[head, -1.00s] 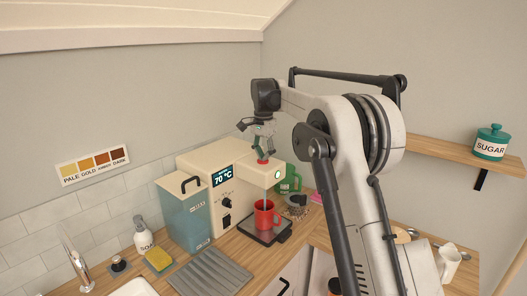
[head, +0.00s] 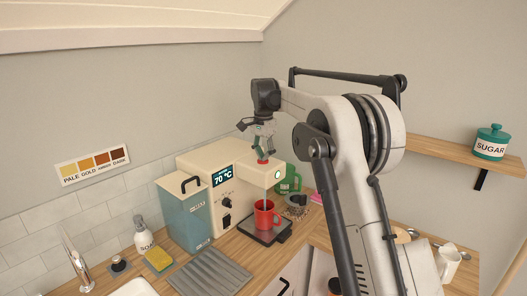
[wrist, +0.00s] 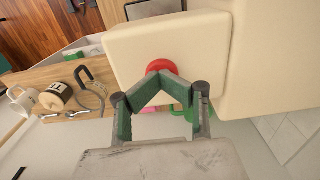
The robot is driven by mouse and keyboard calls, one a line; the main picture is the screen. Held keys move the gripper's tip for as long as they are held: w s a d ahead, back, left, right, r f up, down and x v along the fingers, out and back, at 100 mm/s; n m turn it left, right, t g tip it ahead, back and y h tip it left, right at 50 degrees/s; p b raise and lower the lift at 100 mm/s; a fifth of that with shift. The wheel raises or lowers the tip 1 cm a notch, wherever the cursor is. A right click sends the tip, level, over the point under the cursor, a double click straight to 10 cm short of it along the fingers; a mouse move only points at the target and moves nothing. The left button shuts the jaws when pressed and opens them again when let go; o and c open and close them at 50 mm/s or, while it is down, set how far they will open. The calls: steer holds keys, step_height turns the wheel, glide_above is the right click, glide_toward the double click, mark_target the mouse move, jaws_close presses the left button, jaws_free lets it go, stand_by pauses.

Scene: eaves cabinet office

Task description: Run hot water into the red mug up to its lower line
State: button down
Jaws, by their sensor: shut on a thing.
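The red mug (head: 266,217) stands upright on the dark drip tray (head: 266,238) under the spout of the cream hot-water machine (head: 218,160). A thin pale stream seems to run from the spout into the mug. The mug's lines and water level are too small or hidden to tell. The machine's display (head: 223,176) reads 70 °C. My gripper (head: 264,158) is above the spout housing, shut on the red knob (head: 262,161) on its top. In the wrist view, its green-padded fingers (wrist: 160,77) close in at the red knob (wrist: 162,66).
A blue canister (head: 185,215) stands left of the machine, near a soap bottle (head: 144,234), a sponge (head: 158,260) and a ribbed grey mat (head: 212,271). A green mug (head: 291,180) is behind the red mug to the right. A sugar jar (head: 491,142) sits on the wall shelf.

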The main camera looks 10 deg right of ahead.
step_height(320, 180, up, 14)
steer(key=p, duration=0.1)
stand_by(0.6)
steer(key=shift+s, duration=0.1)
stand_by(0.5)
steer(key=s+f+n+t+b, duration=0.2)
steer(key=s+n+t+b, duration=0.3)
steer(key=s, duration=1.9)
steer(key=s+f+n+t+b, duration=0.2)
steer(key=s+f+n+b, duration=0.3)
steer(key=s+f, duration=1.8)
steer(key=shift+s, duration=0.65)
